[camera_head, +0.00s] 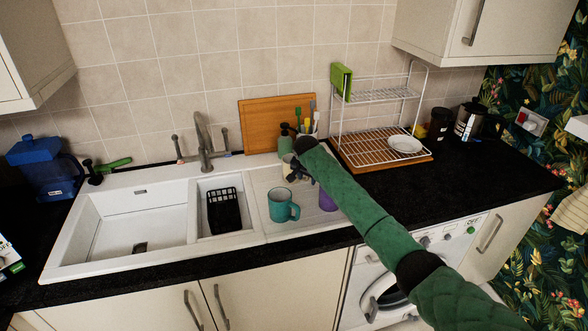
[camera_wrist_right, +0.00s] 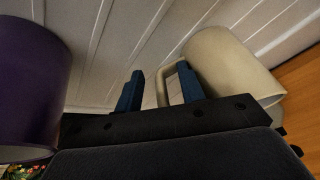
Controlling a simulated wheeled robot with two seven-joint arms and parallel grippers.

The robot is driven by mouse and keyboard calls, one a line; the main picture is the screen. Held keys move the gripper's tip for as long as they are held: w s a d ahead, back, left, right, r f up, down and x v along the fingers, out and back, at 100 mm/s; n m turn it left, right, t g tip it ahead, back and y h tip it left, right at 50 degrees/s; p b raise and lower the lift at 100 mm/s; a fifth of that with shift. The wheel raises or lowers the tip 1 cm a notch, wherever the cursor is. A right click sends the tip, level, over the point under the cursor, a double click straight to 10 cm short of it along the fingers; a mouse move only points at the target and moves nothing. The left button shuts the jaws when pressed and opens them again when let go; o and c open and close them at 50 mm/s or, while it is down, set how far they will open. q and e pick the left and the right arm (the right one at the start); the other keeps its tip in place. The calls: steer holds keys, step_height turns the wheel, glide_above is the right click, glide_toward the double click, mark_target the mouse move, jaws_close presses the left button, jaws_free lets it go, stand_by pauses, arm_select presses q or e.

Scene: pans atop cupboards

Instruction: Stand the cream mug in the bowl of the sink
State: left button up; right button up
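The cream mug (camera_head: 287,161) stands on the sink's drainboard, mostly hidden behind my right gripper (camera_head: 297,174) in the head view. In the right wrist view the cream mug (camera_wrist_right: 232,65) is at the upper right, its handle pointing left. My right gripper (camera_wrist_right: 160,90) has its two blue fingers apart. The handle shows between them, nearer the right finger; I cannot tell whether they touch. The sink bowl (camera_head: 135,225) is the large white basin at the left, empty except for its drain. My left gripper is not in view.
A teal mug (camera_head: 283,205) and a purple mug (camera_head: 327,201) stand close by on the drainboard (camera_head: 262,184). A black caddy (camera_head: 222,211) sits in the small basin. The tap (camera_head: 205,145) rises behind the basins. A wire rack (camera_head: 380,149) stands at the right.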

steer(key=shift+f, duration=0.15)
jaws_close()
steer(key=shift+w, duration=0.1)
